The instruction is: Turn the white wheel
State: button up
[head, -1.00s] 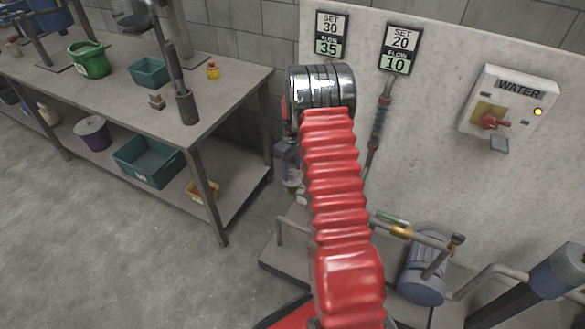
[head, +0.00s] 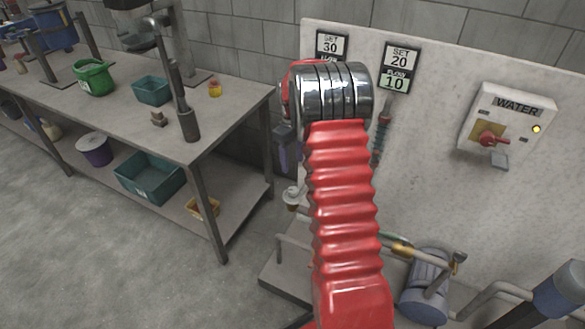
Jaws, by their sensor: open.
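A small pale, rounded fitting (head: 292,198) shows just left of my red arm, low in front of the wall panel. It may be the white wheel, but it is too small and partly covered to be sure. My red ribbed arm and its chrome joint rise through the middle of the view and hide much of the pipework behind. My gripper is not visible; it is hidden behind the arm or out of the frame. A right sign (head: 401,68) reads SET 20, FLOW 10. A left sign (head: 331,45) reads SET 30; its flow number is covered.
A metal workbench (head: 215,133) with bins stands at left. A WATER switch box (head: 505,122) with a red handle and a lit yellow lamp is on the panel at right. A blue-grey motor or pump (head: 427,285) and pipes sit low right. The floor at lower left is clear.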

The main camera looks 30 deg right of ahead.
aim_at(293, 189)
jog(key=shift+r, duration=0.2)
jog(key=shift+s+m, duration=0.15)
jog(key=shift+m, duration=0.45)
notch_tip(293, 189, down, 14)
jog(key=shift+r, duration=0.1)
dwell(0.7)
jog(key=shift+c, duration=0.3)
